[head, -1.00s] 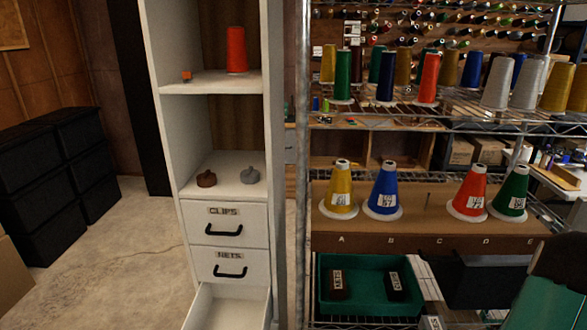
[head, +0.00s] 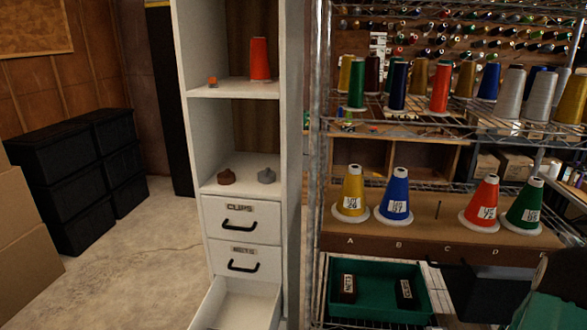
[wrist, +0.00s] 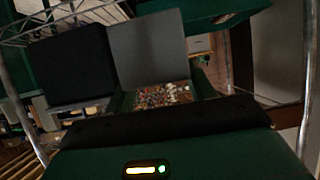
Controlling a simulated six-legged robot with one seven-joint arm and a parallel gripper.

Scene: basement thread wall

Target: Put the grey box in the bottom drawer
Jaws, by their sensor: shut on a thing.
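The white cabinet has its bottom drawer (head: 240,303) pulled open at the lower edge of the head view, and the visible part of its inside is empty. Two closed drawers above it carry labels, the upper one (head: 240,218) reading CLIPS. In the wrist view the grey box (wrist: 150,48) shows as a plain grey face just ahead of my gripper (wrist: 155,98), beside a black square shape. Small multicoloured pieces show below that face. My gripper is shut on the grey box; its fingertips are hard to make out. In the head view the gripper is out of frame.
A metal rack (head: 322,160) stands right of the cabinet, with thread cones on its shelves. A green tray (head: 378,315) with two labelled black boxes sits low on it. Black bins (head: 70,180) are stacked at left, with cardboard boxes (head: 25,235) nearer. The floor (head: 150,250) before the cabinet is clear.

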